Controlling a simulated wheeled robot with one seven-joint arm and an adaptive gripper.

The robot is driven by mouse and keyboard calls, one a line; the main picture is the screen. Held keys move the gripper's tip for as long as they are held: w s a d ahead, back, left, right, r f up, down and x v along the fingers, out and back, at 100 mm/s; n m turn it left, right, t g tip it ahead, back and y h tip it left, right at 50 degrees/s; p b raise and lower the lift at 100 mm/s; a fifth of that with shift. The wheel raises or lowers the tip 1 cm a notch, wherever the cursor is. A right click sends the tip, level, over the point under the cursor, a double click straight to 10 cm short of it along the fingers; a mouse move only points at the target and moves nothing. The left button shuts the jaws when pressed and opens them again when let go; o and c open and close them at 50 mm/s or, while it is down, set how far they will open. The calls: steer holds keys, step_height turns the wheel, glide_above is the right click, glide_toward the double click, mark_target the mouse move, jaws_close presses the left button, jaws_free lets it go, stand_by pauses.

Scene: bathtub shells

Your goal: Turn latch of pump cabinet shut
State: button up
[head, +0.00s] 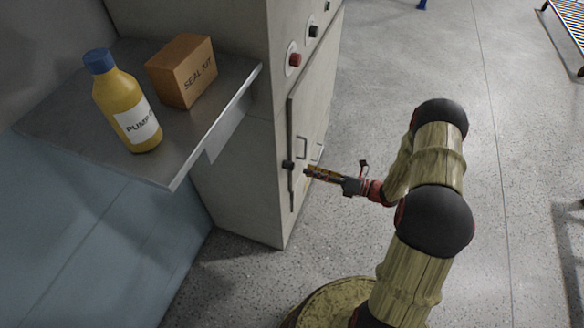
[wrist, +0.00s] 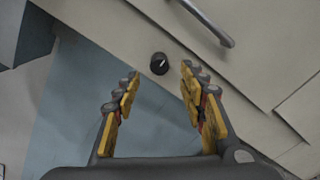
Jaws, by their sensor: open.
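The pump cabinet (head: 240,190) is a tall grey box left of my arm, with a door (head: 308,120) on its right-hand face. The latch (head: 288,165) is a small black knob beside the door's edge. In the wrist view the latch (wrist: 159,63) is a round black knob with a pale mark, just beyond and between my fingertips. My gripper (head: 308,173) is open, with yellow and dark fingers pointing at the knob. In the wrist view my gripper (wrist: 158,80) has its fingers on either side of the knob's line, seemingly not touching it. The door appears closed.
A metal door handle (wrist: 208,24) is close to the latch, beyond the fingers. A steel shelf (head: 75,120) on the left holds a yellow bottle (head: 125,105) and a seal kit box (head: 183,70). A red button (head: 294,60) is above the door.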

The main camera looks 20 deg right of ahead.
mark_target(292, 167)
steer(key=b+x, duration=0.2)
steer(key=x, duration=0.5)
steer(key=shift+w+a, duration=0.15)
steer(key=shift+a, duration=0.15)
steer(key=c, duration=0.3)
jaws_close()
